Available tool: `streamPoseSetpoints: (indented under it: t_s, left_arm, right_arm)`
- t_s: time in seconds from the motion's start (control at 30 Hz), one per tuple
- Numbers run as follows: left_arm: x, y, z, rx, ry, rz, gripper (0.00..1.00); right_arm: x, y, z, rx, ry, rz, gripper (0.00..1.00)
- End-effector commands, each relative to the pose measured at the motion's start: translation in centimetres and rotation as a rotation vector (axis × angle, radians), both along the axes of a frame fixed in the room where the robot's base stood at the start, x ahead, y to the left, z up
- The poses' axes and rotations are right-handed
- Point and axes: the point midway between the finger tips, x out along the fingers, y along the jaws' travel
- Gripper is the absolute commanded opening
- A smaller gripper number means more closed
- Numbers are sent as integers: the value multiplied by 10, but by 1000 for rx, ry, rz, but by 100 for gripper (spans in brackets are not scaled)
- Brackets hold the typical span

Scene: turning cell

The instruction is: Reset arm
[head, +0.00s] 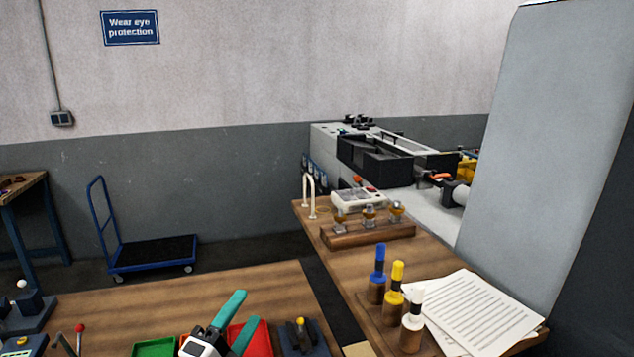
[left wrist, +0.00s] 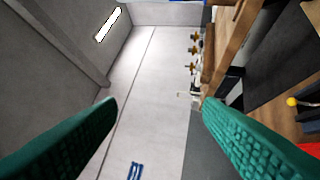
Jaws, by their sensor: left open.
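My left gripper (head: 247,311) is low in the head view, above the near wooden table, with its two teal fingers spread apart. In the left wrist view the teal fingers (left wrist: 160,103) stand wide apart with nothing between them but the distant wall and floor. The gripper looks empty. It overlaps a red bin (head: 262,338) in the head view; whether it touches the bin I cannot tell. My right gripper is not in view.
A green bin (head: 154,347) and a dark fixture (head: 314,340) flank the gripper. On the right bench are capped bottles (head: 378,270), papers (head: 480,312) and a wooden rack (head: 368,232). A grey machine cabinet (head: 545,130) stands right. The near table's back (head: 200,298) is clear.

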Motion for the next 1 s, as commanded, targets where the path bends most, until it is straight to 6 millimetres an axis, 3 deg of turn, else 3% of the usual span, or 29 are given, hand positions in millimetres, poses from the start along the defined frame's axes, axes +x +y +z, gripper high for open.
streamPoseSetpoints:
  t_s: [0.17, 0.27, 0.4, 0.6, 0.83, 0.87, 0.9, 1.0]
  left_arm:
    - [-26, 44, -76, -361, 421, 225, 61]
    - [-57, 64, -123, -539, 660, 360, 61]
    - [-114, 80, -181, -740, 966, 544, 61]
    - [-194, 85, -229, -914, 1290, 753, 61]
    - [-271, 81, -252, -1024, 1556, 940, 61]
    - [-279, 80, -256, -1034, 1584, 963, 61]
    - [-271, 80, -278, -1026, 1578, 960, 61]
    - [-264, 79, -313, -1017, 1584, 963, 61]
  right_arm:
    - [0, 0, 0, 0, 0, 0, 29]
    - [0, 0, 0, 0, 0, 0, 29]
    - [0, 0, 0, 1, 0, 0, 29]
    - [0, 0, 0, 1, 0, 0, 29]
    - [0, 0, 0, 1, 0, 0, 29]
    - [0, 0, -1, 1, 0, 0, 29]
    - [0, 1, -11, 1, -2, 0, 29]
    - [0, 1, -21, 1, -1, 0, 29]
